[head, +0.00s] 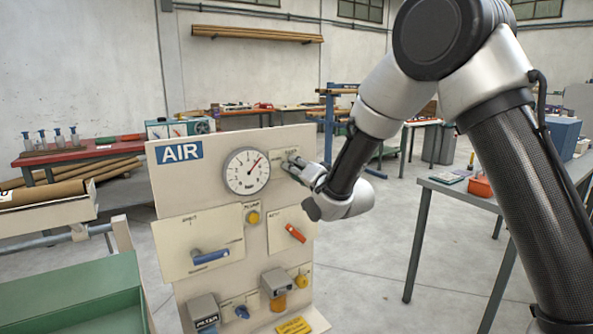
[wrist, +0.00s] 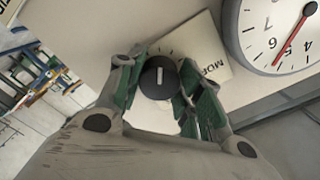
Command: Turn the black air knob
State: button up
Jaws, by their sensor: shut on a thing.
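The black knob (wrist: 158,80) with a white pointer line shows in the wrist view, in front of a cream label plate on the air panel. My gripper (wrist: 160,92) has its green-padded fingers on both sides of the knob and is shut on it. In the head view my gripper (head: 307,172) reaches the upper right of the panel, just right of the gauge, and hides the knob there. The panel (head: 168,218) stands upright with a blue AIR sign.
A round pressure gauge (head: 246,170) with a red needle sits close left of my gripper. Below are a blue lever (head: 210,256), a red handle (head: 295,233) and a yellow knob (head: 253,217). A green bin (head: 75,290) stands at left, a grey table (head: 450,190) at right.

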jog(key=shift+m, duration=0.8)
jog(key=o, duration=1)
jog(key=shift+o, duration=0.2)
jog(key=v, duration=1.2)
